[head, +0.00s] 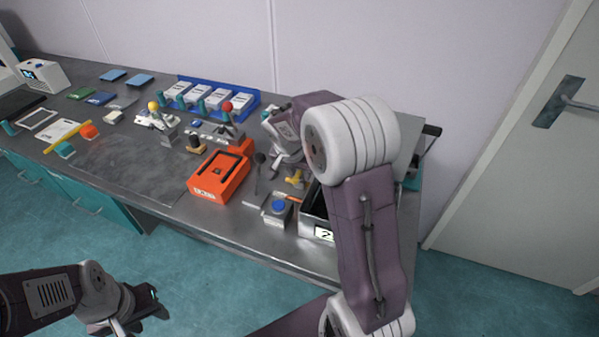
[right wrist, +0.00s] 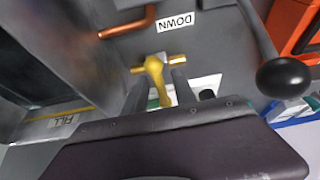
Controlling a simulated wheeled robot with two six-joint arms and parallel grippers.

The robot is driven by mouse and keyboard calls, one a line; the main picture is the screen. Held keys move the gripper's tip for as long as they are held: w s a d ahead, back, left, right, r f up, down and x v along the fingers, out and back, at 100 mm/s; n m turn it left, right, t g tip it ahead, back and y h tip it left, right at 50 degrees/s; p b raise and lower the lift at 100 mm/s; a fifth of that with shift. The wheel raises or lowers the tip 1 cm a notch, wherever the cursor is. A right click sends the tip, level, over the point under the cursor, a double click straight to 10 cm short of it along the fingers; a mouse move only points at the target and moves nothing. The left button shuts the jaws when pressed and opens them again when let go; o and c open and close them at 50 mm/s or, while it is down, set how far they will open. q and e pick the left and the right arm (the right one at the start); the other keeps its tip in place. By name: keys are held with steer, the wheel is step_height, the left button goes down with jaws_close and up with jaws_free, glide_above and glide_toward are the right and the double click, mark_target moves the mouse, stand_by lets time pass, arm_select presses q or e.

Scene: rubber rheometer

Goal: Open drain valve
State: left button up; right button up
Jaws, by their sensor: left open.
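The drain valve has a yellow handle (right wrist: 156,74) with a crossbar and a stem pointing toward me in the right wrist view. In the head view the yellow valve (head: 295,180) is near the bench's front edge, right of the orange unit. My right gripper (right wrist: 159,90) has its two grey fingers apart, one on either side of the yellow stem. Gaps show beside the stem, and I cannot tell whether either finger touches it. In the head view my right arm hides part of this area. My left gripper (head: 150,300) is open and empty, low in front of the bench.
A black-knobbed lever (right wrist: 283,77) stands close right of the valve. A box with a blue button (head: 278,209), a dark bin (head: 316,216) and an orange unit (head: 217,176) are nearby.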

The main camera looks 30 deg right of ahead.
jaws_close()
steer(key=shift+r+n, duration=0.1)
steer(key=shift+n, duration=0.2)
steer(key=shift+n+y+p, duration=0.3)
steer(key=shift+n+p, duration=0.1)
steer(key=shift+n, duration=0.2)
steer(key=shift+s+d+r+n+t+p, duration=0.15)
steer(key=shift+n+t+p, duration=0.15)
steer(key=shift+n+p, duration=0.35)
steer(key=n+y+p, duration=0.1)
steer(key=n+p, duration=0.1)
steer(key=shift+p, duration=0.4)
steer(key=shift+n+t+p, duration=0.4)
steer(key=shift+n+p, duration=0.1)
steer(key=shift+n, duration=0.05)
steer(key=shift+f, duration=0.2)
